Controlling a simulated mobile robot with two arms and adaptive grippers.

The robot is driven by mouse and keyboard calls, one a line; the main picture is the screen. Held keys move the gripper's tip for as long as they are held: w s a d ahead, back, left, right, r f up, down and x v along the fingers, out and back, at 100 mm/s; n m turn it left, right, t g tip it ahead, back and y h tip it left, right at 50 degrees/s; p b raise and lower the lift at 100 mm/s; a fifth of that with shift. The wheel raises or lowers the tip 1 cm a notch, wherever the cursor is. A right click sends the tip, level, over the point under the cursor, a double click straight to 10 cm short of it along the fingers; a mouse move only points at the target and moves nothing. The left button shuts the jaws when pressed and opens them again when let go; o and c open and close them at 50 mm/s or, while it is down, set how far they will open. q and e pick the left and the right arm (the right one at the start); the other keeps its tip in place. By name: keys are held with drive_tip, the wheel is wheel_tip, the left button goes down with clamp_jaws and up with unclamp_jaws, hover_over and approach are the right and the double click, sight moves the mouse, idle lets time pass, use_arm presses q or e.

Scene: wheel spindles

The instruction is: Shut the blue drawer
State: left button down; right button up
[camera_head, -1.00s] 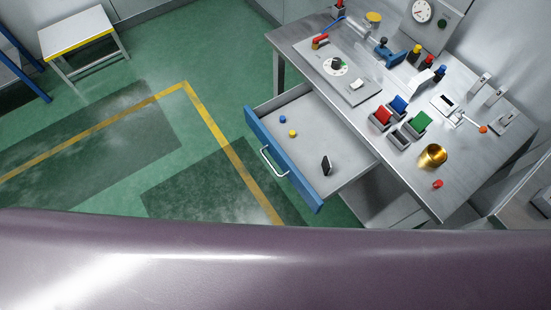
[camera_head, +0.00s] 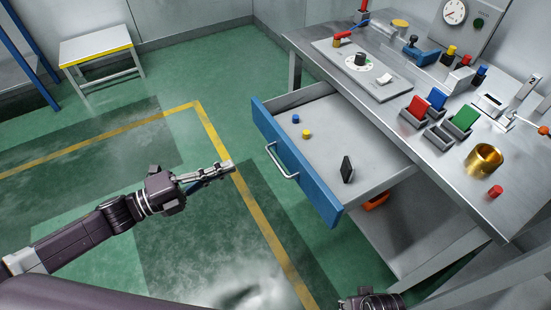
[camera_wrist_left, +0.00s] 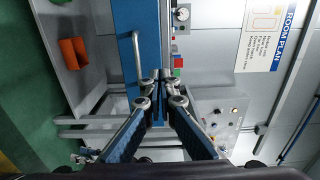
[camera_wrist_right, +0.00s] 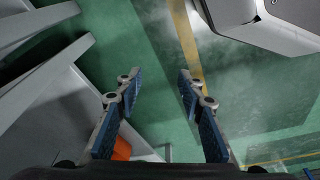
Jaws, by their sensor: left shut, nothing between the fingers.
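The blue drawer (camera_head: 300,165) is pulled well out from under the workbench. Its blue front carries a pale bar handle (camera_head: 281,162). Inside lie a blue knob (camera_head: 295,118), a yellow knob (camera_head: 306,134) and a dark block (camera_head: 347,169). My left gripper (camera_head: 228,168) is shut and empty, left of the drawer front with a gap between them. The left wrist view also shows the blue front (camera_wrist_left: 123,20) and handle (camera_wrist_left: 137,58) beyond the fingers. My right gripper (camera_wrist_right: 156,84) is open and empty; only its wrist region shows at the head view's bottom edge.
The metal workbench (camera_head: 440,170) holds switches, coloured blocks and a brass cup (camera_head: 484,160). An orange item (camera_head: 376,202) is below the drawer. A small white table (camera_head: 97,48) stands far left. Green floor in front of the drawer is clear.

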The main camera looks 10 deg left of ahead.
sight(285, 142)
use_arm(q)
drive_tip(key=x, duration=1.2)
drive_tip(key=shift+w+d+r, duration=0.1)
drive_tip(key=shift+w+d, duration=0.5)
drive_tip(key=shift+d, duration=0.15)
use_arm(e)
drive_tip(key=shift+w+a+r, duration=0.1)
drive_tip(key=shift+w+r, duration=0.05)
drive_tip(key=shift+r, duration=0.35)
drive_tip(key=shift+w+r, duration=0.15)
drive_tip(key=shift+r, duration=0.35)
use_arm(q)
drive_tip(key=shift+d, duration=0.1)
